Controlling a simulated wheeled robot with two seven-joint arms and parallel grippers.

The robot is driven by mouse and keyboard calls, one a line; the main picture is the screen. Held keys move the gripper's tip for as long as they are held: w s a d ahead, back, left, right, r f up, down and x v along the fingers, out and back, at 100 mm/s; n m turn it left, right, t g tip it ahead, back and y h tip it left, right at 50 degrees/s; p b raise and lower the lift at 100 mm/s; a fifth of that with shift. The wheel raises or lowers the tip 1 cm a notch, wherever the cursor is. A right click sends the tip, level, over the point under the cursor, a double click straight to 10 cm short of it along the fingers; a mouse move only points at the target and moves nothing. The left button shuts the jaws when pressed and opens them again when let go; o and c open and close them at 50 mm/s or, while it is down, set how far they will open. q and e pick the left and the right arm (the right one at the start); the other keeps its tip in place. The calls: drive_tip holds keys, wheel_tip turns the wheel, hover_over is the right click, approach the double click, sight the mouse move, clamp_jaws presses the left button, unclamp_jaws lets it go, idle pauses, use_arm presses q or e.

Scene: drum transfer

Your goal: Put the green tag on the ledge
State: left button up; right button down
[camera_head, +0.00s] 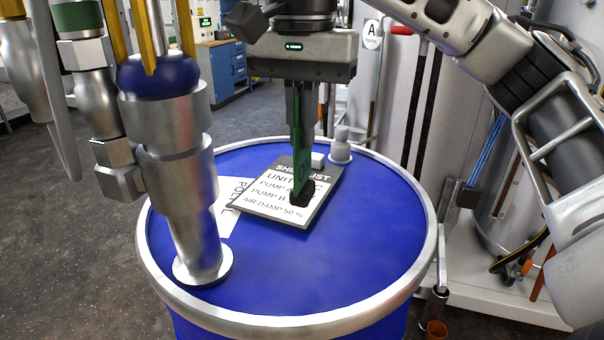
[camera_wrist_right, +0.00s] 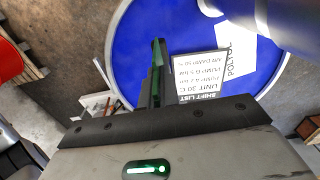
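My right gripper (camera_head: 301,196) points down over the blue drum lid, above the shift list board. Its narrow fingers are close together around a thin green tag (camera_head: 297,165), seen nearly edge-on. The right wrist view also shows the fingers (camera_wrist_right: 156,88) and the green tag (camera_wrist_right: 163,62), with the lid behind them. Parts of the tag are hidden by the fingers. I cannot make out which surface is the ledge. My left gripper is not in view.
The blue drum (camera_head: 330,275) has a raised metal rim. A grey board (camera_head: 262,211) with a white printed list lies on its lid, by a small grey fitting (camera_head: 341,148). A thick metal pump pipe (camera_head: 180,190) stands at left. The front of the lid is clear.

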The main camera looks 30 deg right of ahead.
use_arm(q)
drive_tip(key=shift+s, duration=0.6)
use_arm(e)
drive_tip(key=w+d+f, duration=0.7)
drive_tip(key=d+f, duration=0.3)
drive_tip(key=f, duration=0.2)
drive_tip(key=shift+d+f, duration=0.35)
drive_tip(key=shift+d, duration=0.05)
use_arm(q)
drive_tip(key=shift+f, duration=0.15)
use_arm(e)
drive_tip(key=shift+f, duration=0.1)
drive_tip(key=c, duration=1.6)
unclamp_jaws()
drive_tip(key=shift+c, duration=0.2)
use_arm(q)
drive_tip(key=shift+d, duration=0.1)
